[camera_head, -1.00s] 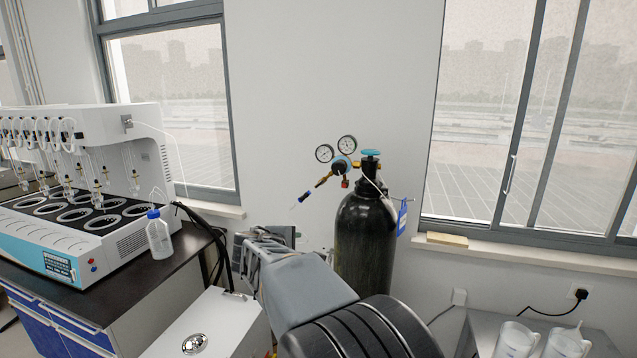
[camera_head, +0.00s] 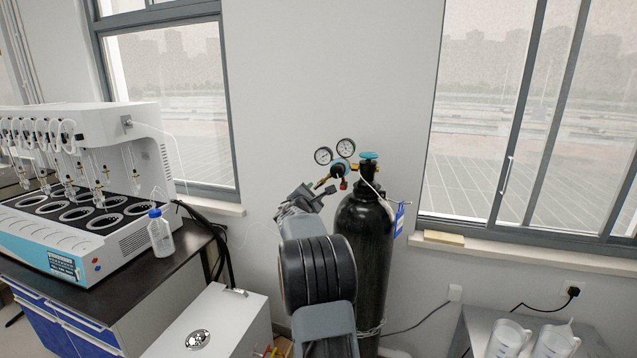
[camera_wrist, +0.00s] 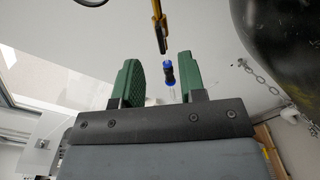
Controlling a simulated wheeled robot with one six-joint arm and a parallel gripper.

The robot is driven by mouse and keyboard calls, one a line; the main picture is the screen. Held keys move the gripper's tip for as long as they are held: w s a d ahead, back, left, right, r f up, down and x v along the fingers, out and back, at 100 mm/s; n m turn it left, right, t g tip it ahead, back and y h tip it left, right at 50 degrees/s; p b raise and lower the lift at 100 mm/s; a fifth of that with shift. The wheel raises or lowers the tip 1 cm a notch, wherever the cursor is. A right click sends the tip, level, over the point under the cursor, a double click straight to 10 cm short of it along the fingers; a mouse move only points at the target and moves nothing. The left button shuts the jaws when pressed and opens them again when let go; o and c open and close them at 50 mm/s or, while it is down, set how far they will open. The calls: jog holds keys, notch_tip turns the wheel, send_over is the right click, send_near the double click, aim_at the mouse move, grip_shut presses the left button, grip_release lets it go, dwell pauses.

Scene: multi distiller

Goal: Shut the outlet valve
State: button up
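My gripper (camera_head: 314,190) is raised just left of the black gas cylinder (camera_head: 366,250), beneath the regulator (camera_head: 342,168). In the wrist view its two green fingers (camera_wrist: 157,62) are apart. A small blue-and-black fitting (camera_wrist: 168,78), which looks like the outlet valve, shows in the gap between them, closer to the right finger. I cannot tell its depth or whether a finger touches it. A brass outlet stem (camera_wrist: 159,22) points down towards it from above. In the head view my gripper hides the fitting.
Two gauges (camera_head: 335,151) and a teal top knob (camera_head: 368,156) sit close above my gripper. A chain (camera_wrist: 262,84) runs by the cylinder in the wrist view. A distiller (camera_head: 85,190) and wash bottle (camera_head: 160,234) stand on the left bench. A white box (camera_head: 215,325) stands below.

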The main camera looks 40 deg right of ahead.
aim_at(318, 186)
jog(key=shift+p+x, duration=1.2)
jog(key=shift+x, duration=1.75)
jog(key=shift+c, duration=0.5)
grip_shut()
